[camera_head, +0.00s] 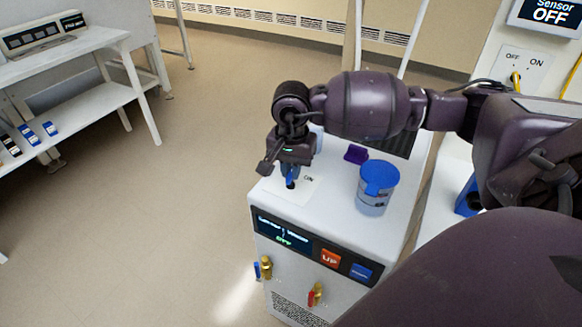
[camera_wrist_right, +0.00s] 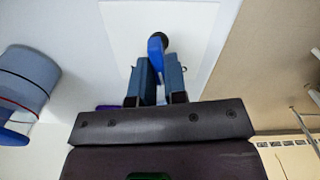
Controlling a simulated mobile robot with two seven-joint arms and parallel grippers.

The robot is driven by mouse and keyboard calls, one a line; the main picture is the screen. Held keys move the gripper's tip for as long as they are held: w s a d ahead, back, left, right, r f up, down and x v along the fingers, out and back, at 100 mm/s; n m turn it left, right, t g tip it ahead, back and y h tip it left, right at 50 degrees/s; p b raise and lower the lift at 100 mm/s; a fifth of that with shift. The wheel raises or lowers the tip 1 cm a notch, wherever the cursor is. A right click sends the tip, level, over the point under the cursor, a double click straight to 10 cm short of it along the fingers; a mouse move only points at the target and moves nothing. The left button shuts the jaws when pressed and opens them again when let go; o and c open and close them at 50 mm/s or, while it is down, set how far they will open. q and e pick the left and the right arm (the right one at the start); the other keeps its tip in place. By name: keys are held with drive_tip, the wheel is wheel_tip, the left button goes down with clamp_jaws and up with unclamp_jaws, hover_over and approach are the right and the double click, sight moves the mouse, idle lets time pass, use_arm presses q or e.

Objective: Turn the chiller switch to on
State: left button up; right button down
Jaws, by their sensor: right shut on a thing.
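The chiller (camera_head: 322,215) is a white box with a dark front display (camera_head: 284,235) that shows green text reading OFF. On its top is a pale switch plate (camera_head: 308,190) with an ON label. The chiller switch (camera_wrist_right: 156,48) has a blue lever on a dark round pivot. My right gripper (camera_head: 289,174) reaches down over the plate from the right. In the right wrist view its two fingers (camera_wrist_right: 160,78) are shut on the lever, one on each side. The fingers hide the lever's lower part. My left gripper is not in view.
An orange UP button (camera_head: 330,258) is on the front. A wall panel (camera_head: 548,14) reads Sensor OFF. Open floor (camera_head: 170,210) lies left.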

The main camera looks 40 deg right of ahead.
drive_tip(key=shift+m, duration=1.1)
drive_tip(key=shift+r, duration=0.1)
drive_tip(key=c, duration=1.2)
unclamp_jaws()
drive_tip(key=shift+o, duration=0.2)
wheel_tip(320, 180, up, 11)
drive_tip(key=p, duration=0.1)
drive_tip(key=shift+s, duration=0.1)
